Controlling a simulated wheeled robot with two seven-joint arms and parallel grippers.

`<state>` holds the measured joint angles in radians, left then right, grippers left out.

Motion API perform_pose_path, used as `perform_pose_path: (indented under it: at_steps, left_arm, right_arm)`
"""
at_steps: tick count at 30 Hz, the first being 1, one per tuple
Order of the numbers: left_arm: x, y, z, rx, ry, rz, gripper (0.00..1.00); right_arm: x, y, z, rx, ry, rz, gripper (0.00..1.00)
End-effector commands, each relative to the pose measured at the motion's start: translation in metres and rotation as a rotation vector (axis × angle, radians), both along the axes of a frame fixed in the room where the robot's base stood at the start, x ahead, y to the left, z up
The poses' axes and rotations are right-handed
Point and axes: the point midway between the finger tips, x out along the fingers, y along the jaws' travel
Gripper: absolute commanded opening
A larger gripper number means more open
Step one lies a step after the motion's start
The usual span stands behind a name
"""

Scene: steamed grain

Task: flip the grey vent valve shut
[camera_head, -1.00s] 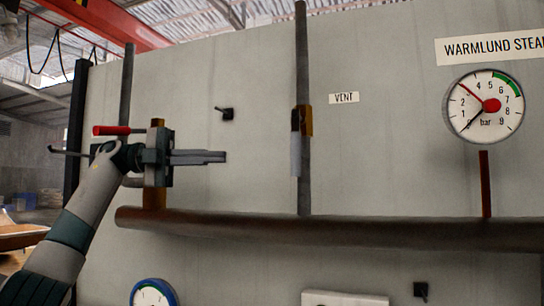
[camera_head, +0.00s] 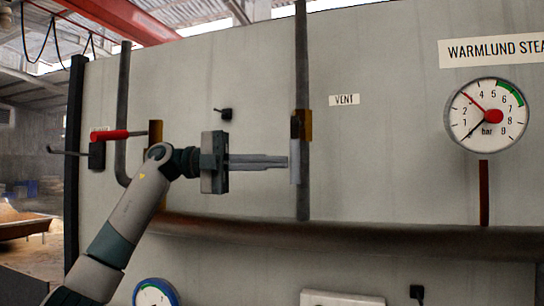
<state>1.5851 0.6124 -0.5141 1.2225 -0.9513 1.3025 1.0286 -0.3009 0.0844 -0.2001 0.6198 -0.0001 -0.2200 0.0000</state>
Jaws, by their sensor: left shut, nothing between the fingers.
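The grey vent valve has a brass body (camera_head: 307,125) on the upright pipe, left of the VENT label (camera_head: 344,100). Its grey lever (camera_head: 295,163) hangs straight down along the pipe. My left gripper (camera_head: 283,162) is shut and empty, pointing right. Its fingertips reach the left edge of the grey lever in the picture; I cannot tell whether they touch it. My right gripper is not in view.
A red-handled valve lever (camera_head: 118,134) sticks out at the left, above my left arm. A thick brown pipe (camera_head: 380,240) runs across below the lever. A pressure gauge (camera_head: 487,112) is at the right. The wall between is clear.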

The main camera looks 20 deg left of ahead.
Motion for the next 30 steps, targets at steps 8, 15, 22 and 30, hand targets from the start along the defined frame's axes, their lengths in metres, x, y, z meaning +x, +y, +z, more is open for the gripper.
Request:
perform_pose_path:
  at_steps: [8, 15, 22, 30]
  left_arm:
    - [0.000, -0.001, 0.000, -0.001, 0.000, 0.001, 0.00]
    - [0.001, -0.002, -0.002, -0.009, 0.001, 0.001, 0.00]
    - [0.001, -0.005, -0.004, -0.049, 0.002, 0.001, 0.00]
    - [0.001, -0.008, -0.006, -0.081, 0.004, 0.000, 0.00]
  right_arm:
    - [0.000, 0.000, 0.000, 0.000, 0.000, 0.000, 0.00]
    - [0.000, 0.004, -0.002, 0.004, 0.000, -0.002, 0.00]
    - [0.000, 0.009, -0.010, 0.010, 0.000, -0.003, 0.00]
    - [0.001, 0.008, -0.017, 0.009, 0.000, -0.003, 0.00]
